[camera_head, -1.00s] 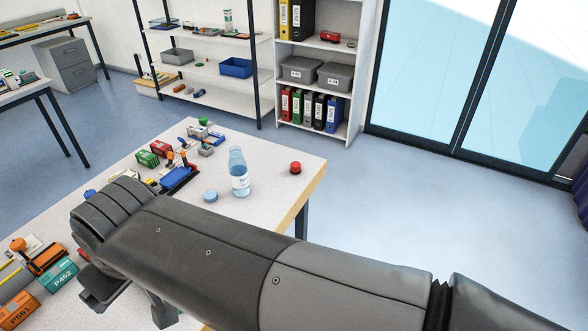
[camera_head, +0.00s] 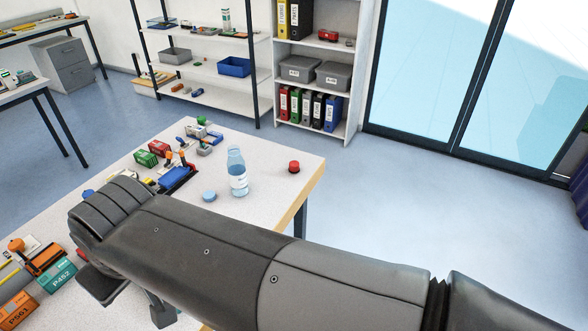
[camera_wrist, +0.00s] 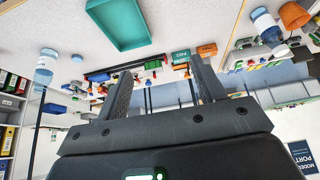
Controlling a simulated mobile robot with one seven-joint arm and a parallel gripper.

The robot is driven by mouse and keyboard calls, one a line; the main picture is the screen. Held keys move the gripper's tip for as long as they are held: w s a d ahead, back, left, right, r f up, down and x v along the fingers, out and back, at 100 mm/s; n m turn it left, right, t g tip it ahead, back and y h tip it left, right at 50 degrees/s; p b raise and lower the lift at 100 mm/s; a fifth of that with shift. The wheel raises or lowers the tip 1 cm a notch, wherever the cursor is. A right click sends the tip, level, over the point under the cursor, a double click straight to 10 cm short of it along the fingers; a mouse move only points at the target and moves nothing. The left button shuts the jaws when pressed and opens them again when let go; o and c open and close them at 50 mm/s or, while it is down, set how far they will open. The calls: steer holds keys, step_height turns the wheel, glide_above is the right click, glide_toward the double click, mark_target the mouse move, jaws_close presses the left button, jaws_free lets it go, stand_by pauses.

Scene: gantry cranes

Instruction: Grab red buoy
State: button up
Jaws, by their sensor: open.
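The red buoy (camera_head: 294,167) is a small red, round-topped piece. It stands near the right edge of the table (camera_head: 262,165), right of a clear bottle (camera_head: 238,172). I cannot make it out in the wrist view. My gripper (camera_wrist: 160,82) is open and empty, its two dark fingers spread apart in the wrist view, which looks upside down across the tabletop. In the head view my arm crosses the table in front of the buoy, and the gripper is mostly hidden below the arm at the left.
A blue disc (camera_head: 209,196) lies beside the bottle. Model crane parts and containers (camera_head: 145,159) crowd the table's far left side. A teal tray (camera_wrist: 122,22) shows in the wrist view. Shelves (camera_head: 210,68) stand behind. The tabletop around the buoy is clear.

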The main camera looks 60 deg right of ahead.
step_height(320, 180, up, 5)
steer(key=w+d+r+m+h, duration=0.1)
steer(key=w+d+r+m, duration=0.25)
steer(key=w+d, duration=0.5)
steer(key=w+d+r+m+h, duration=0.15)
steer(key=w+d+r, duration=0.35)
steer(key=d, duration=0.6)
steer(key=m+g+h, duration=0.3)
steer(key=m, duration=0.6)
glide_above(294, 163)
steer(key=s+a, duration=0.2)
steer(key=f, duration=4)
steer(key=shift+w+a+f, duration=0.1)
steer(key=shift+w+f, duration=0.15)
steer(key=shift+f, duration=0.05)
steer(key=shift+n, duration=0.3)
steer(key=shift+a+x, duration=0.15)
steer(key=shift+x, duration=1.35)
steer(key=shift+a+x, duration=0.15)
steer(key=shift+x, duration=1.35)
steer(key=shift+w+f, duration=0.1)
steer(key=shift+w, duration=0.05)
